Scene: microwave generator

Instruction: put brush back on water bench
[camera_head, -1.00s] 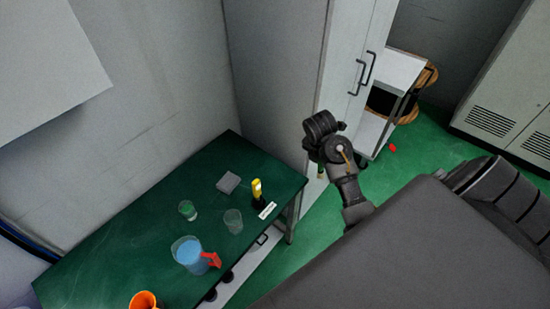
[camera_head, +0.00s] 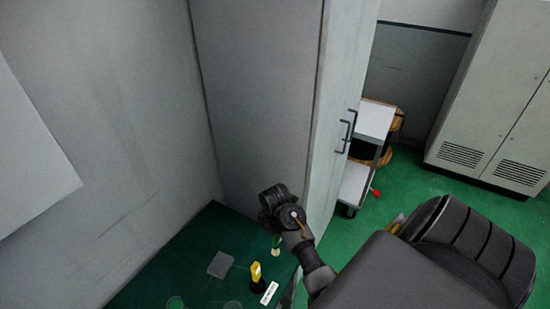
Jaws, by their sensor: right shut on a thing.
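My right gripper (camera_head: 277,232) is at the lower middle, over the far right end of the green water bench (camera_head: 180,258). Its wrist hides most of its fingers. It is shut on a thin thing with a pale lower end, seemingly the brush (camera_head: 276,250), which shows just below the wrist. Whether the brush touches the bench top is unclear. My left gripper is out of view.
On the bench, a grey block (camera_head: 220,264), a yellow-and-black item (camera_head: 257,276) and a white label (camera_head: 269,293) lie near the gripper. Cup rims show at the bottom edge. A tall grey cabinet (camera_head: 260,90) stands directly behind. A trolley (camera_head: 372,122) stands right.

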